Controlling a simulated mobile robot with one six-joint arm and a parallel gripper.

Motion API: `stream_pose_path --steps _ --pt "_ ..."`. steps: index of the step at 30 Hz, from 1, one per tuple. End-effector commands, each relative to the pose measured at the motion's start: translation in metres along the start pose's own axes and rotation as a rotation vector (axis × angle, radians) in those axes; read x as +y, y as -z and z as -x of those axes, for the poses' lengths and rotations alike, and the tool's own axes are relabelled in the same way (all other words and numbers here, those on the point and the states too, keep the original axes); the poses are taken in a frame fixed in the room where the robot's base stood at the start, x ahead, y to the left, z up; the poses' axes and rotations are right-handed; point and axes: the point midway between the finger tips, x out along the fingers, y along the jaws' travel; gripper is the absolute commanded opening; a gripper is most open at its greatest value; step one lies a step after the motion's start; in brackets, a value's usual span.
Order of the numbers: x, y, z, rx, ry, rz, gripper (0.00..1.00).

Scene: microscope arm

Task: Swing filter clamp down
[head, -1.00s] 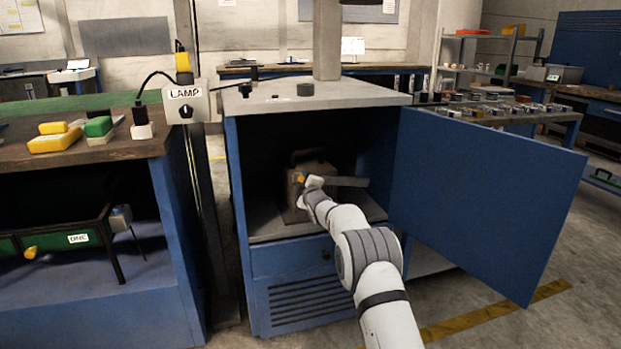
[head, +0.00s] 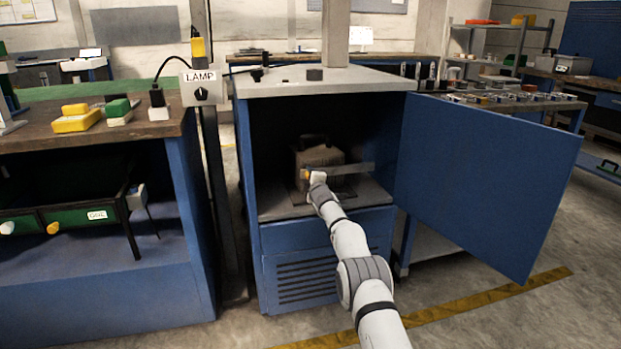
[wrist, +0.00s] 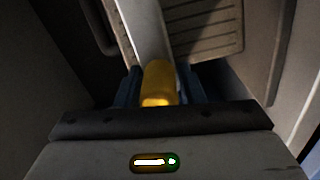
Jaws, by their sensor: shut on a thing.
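The filter clamp shows in the head view as a grey bar (head: 350,168) running nearly level across the front of a beige-brown filter box (head: 320,157) inside the open blue cabinet. Its yellow handle (head: 306,175) is at the left end, beside my gripper (head: 315,179). In the wrist view the yellow handle (wrist: 158,78) sits between the blue finger pads of my gripper (wrist: 160,90), which is shut on it. The pale clamp bar (wrist: 145,30) runs away above the handle. The clamp's pivot cannot be made out.
The blue cabinet door (head: 485,180) stands open at the right. A wooden bench (head: 95,138) with a lamp switch box (head: 202,88) is at the left. A ribbed plate (wrist: 205,30) lies behind the bar in the wrist view. Floor in front is clear.

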Motion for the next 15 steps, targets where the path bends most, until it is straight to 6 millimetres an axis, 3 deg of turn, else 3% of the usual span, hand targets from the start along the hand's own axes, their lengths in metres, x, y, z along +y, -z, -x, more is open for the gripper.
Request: stream_pose_path --steps 1,9,10,15 --pt "-0.0091 0.0017 -0.0001 0.001 0.012 -0.002 0.00" --pt "-0.0114 -0.0007 0.0002 -0.002 0.016 -0.003 0.00" --pt "-0.0116 -0.0010 0.0002 -0.003 0.016 -0.003 0.36" --pt "-0.0104 -0.0023 0.0003 -0.004 0.015 -0.003 0.50"
